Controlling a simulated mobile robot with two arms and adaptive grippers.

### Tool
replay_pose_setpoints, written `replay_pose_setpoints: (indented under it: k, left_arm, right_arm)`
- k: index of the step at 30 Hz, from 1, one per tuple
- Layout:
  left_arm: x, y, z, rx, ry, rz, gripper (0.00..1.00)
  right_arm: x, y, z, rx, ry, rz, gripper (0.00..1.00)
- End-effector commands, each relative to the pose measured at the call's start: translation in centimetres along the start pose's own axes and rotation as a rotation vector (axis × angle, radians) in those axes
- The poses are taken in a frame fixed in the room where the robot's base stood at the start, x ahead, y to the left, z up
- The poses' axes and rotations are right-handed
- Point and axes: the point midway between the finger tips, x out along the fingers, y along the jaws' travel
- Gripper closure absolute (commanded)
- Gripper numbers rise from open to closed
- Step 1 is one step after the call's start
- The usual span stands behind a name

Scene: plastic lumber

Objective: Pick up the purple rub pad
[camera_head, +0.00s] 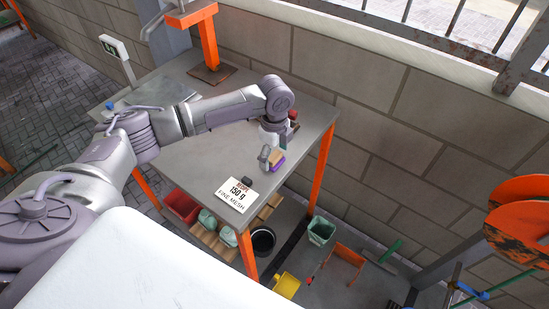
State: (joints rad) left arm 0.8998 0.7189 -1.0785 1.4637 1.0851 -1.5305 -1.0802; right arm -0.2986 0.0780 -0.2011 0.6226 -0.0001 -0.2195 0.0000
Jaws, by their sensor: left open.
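The purple rub pad (278,164) lies on the grey table near its right end. It looks like a small block with a tan upper part and a purple edge. My left arm reaches over the table from the left. My left gripper (267,154) points down just left of the pad, its fingers close to it. The gripper is open; whether a finger touches the pad is too small to tell. My right gripper is not in view.
The grey table (190,160) has orange legs. A red item (292,114) lies behind my wrist. A block wall stands behind.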

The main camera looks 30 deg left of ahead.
Motion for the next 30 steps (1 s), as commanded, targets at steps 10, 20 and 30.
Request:
replay_pose_setpoints:
  k: [10, 20, 30]
  left_arm:
    - [0.0, 0.0, 0.0, 0.000, 0.000, -0.001, 0.45]
    - [-0.1, 0.0, 0.0, 0.000, 0.000, -0.001, 0.81]
    - [-1.4, -0.1, 0.1, -0.001, 0.000, -0.004, 0.81]
  right_arm:
    - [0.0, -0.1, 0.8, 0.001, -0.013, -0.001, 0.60]
    - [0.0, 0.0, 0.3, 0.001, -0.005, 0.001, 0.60]
    - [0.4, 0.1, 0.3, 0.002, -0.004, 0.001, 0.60]
